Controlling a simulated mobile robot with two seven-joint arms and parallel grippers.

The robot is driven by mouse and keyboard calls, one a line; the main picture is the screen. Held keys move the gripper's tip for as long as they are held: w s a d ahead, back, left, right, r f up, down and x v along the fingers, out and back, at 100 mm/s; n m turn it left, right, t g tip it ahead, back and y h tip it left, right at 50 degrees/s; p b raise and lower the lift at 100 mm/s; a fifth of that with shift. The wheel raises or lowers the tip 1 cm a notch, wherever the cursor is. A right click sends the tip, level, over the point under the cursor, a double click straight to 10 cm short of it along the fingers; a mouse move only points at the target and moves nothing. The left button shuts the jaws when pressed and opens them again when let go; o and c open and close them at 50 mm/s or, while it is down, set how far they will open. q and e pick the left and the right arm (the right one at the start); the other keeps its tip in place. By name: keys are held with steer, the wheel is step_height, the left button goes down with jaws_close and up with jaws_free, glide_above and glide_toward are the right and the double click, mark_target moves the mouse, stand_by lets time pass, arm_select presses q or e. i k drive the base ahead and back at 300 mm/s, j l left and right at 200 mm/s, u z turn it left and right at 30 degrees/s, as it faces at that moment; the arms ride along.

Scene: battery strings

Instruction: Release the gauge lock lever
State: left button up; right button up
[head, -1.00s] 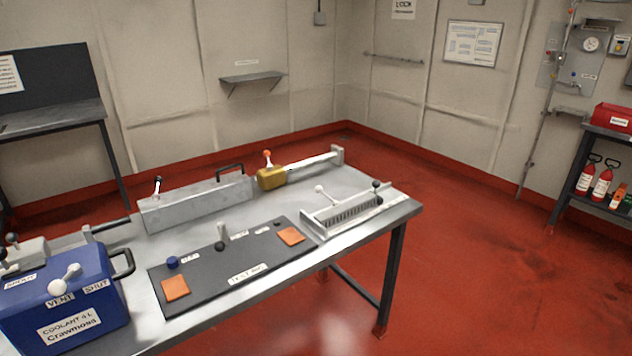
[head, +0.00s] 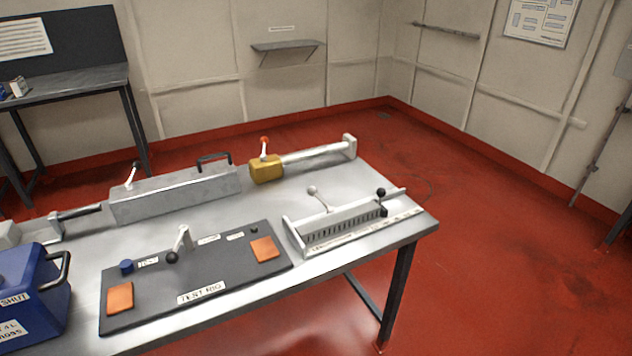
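A long pale gauge-like fixture (head: 338,230) with a row of dark slots and a marked scale strip along its front lies at the right end of the metal table. A lever with a light grey ball knob (head: 313,190) rises from its back edge, leaning left. A short black-knobbed lever (head: 381,193) stands upright at its right end. No label tells which of the two is the lock lever. Neither of my grippers is in view.
The table (head: 408,229) also bears a black TEST RIG panel (head: 165,308) with orange pads, a long grey box (head: 175,192), a yellow block (head: 266,170) with a red-knobbed lever and a blue coolant container (head: 40,290). The red floor (head: 480,280) right of the table is clear.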

mark_target(311, 191)
steer(key=i+l+u, duration=0.1)
steer(key=l, duration=0.25)
steer(key=i+l+u, duration=0.1)
steer(key=i+l, duration=0.15)
steer(key=i+l+u, duration=0.1)
steer(key=l, duration=0.35)
steer(key=i, duration=0.1)
